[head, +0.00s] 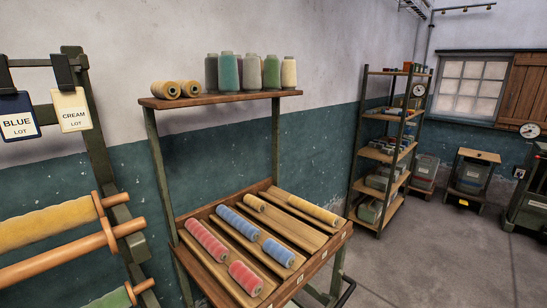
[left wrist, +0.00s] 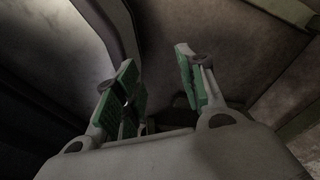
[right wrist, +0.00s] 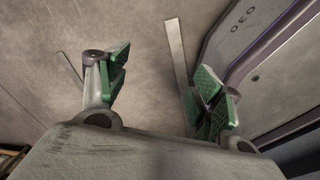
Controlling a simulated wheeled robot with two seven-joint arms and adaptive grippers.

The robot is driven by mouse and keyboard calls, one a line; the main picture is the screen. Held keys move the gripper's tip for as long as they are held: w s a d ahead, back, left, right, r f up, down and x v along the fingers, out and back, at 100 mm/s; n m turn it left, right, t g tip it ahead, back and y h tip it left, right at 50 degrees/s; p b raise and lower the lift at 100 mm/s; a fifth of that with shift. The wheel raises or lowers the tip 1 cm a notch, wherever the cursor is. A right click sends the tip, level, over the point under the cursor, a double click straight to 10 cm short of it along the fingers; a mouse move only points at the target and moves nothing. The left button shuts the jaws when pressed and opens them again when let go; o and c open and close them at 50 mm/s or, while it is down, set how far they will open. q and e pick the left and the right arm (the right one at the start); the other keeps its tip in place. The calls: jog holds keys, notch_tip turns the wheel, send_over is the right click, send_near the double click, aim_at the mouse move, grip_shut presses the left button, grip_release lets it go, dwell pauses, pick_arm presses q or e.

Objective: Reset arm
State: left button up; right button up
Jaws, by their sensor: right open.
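My left gripper (left wrist: 155,68) shows in the left wrist view with its green-padded fingers apart and nothing between them. My right gripper (right wrist: 163,70) shows in the right wrist view, also with its green-padded fingers spread and empty. Neither gripper nor arm shows in the head view. Dim grey surfaces lie behind the left fingers. A plain floor-like surface and a grey panel with purple edging lie behind the right fingers.
Large rollers (head: 75,264) with hanging BLUE and CREAM tags stand at left. Shelving (head: 352,197) stands behind. The floor (head: 430,255) at right is clear.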

pick_arm(q)
jog(key=shift+s+f+g, duration=0.1)
jog(key=shift+s+g, duration=0.2)
jog(key=shift+s, duration=0.95)
pick_arm(e)
jog(key=shift+y, duration=0.4)
jog(key=shift+a+f, duration=0.15)
jog(key=shift+a, duration=1.3)
jog(key=shift+a+f, duration=0.1)
jog(key=shift+a, duration=1.3)
